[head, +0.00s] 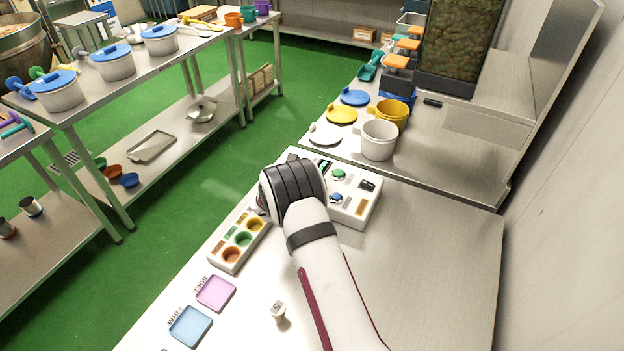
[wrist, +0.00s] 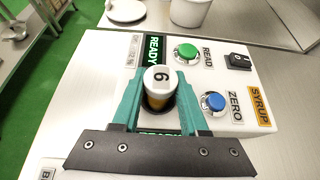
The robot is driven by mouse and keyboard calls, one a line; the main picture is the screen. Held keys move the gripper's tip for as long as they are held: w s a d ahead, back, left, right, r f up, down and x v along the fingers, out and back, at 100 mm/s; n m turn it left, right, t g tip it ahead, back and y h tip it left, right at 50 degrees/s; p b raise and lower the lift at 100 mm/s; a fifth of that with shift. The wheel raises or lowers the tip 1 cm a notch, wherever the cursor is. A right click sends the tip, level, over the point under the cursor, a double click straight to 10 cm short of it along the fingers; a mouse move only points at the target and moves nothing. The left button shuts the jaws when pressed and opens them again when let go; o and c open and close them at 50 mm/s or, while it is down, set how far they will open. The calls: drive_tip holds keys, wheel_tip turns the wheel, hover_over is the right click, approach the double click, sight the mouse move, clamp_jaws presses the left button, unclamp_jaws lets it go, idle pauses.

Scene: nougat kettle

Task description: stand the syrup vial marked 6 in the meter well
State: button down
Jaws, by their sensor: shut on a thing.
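The syrup vial marked 6 (wrist: 161,77) shows in the wrist view, with a white cap and an amber body. My gripper (wrist: 158,90) is shut on it, with one teal finger on each side. In the head view the meter (head: 365,207) is partly covered by my arm, which hides the vial and the fingers.
Another white-capped vial (head: 278,312) stands on the bench in front. A rack with coloured wells (head: 228,256), a pink tray (head: 215,293) and a blue tray (head: 190,326) lie left of my arm. A white pot (head: 379,140) stands behind the meter. The bench at right is clear.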

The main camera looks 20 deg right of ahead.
drive_tip(key=shift+f, duration=0.4)
drive_tip(key=c, duration=0.7)
unclamp_jaws()
drive_tip(key=v, duration=1.1)
